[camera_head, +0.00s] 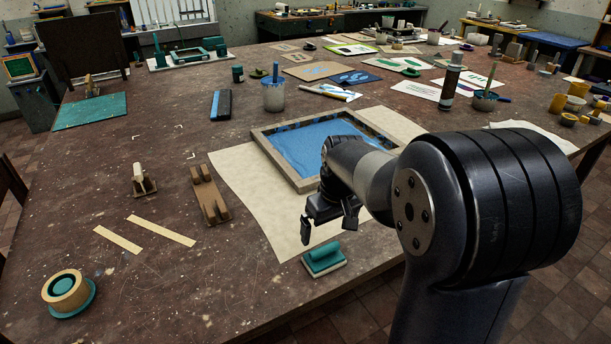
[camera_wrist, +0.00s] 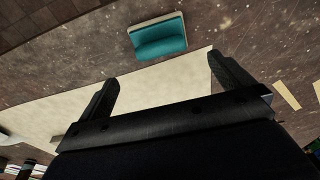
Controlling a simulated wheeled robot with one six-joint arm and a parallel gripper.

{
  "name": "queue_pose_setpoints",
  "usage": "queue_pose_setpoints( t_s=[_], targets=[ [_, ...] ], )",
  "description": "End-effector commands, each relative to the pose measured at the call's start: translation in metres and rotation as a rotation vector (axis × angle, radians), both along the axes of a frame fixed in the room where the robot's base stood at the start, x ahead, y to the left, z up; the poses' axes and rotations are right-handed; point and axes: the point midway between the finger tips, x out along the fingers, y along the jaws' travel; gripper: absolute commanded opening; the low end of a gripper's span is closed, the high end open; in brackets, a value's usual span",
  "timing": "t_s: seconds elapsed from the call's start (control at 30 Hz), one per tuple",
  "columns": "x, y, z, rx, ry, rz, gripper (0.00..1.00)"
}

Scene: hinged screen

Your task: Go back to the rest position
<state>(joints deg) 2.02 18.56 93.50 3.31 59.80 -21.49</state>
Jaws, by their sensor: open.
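My gripper (camera_head: 328,228) is open and empty, its two dark fingers apart, above the cream sheet (camera_head: 249,219) at the near side of the screen. In the wrist view the open gripper (camera_wrist: 163,88) shows with nothing between its fingers. The hinged screen (camera_head: 265,142), a wooden frame with blue mesh, lies flat on the sheet behind my gripper; my arm hides its right part. A teal-topped block (camera_head: 323,258) sits on the table near its front edge, just below my gripper in the head view. The block also shows in the wrist view (camera_wrist: 160,41), apart from the fingers.
A wooden holder (camera_head: 209,195), a small stand (camera_head: 139,181) and two pale strips (camera_head: 160,230) lie to the left. A tape roll (camera_head: 66,291) is at near left. A blue-grey pot (camera_head: 273,97) and several prints stand or lie behind.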

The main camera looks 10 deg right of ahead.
Motion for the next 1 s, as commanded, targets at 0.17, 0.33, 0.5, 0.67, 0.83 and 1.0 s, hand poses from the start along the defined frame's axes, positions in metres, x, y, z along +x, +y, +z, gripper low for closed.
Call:
queue_pose_setpoints(
  t_s=[0.17, 0.33, 0.5, 0.67, 0.83, 1.0],
  targets=[
    [0.002, 0.001, -0.025, 0.000, 0.006, 0.001, 1.00],
    [0.007, 0.003, -0.059, 0.001, 0.007, 0.001, 1.00],
    [0.012, 0.005, -0.091, 0.000, 0.005, 0.001, 1.00],
    [0.015, 0.006, -0.113, 0.001, 0.004, 0.001, 1.00],
    [0.017, 0.006, -0.117, 0.000, -0.001, 0.001, 1.00],
    [0.016, 0.005, -0.115, 0.000, 0.001, 0.001, 1.00]
  ],
)
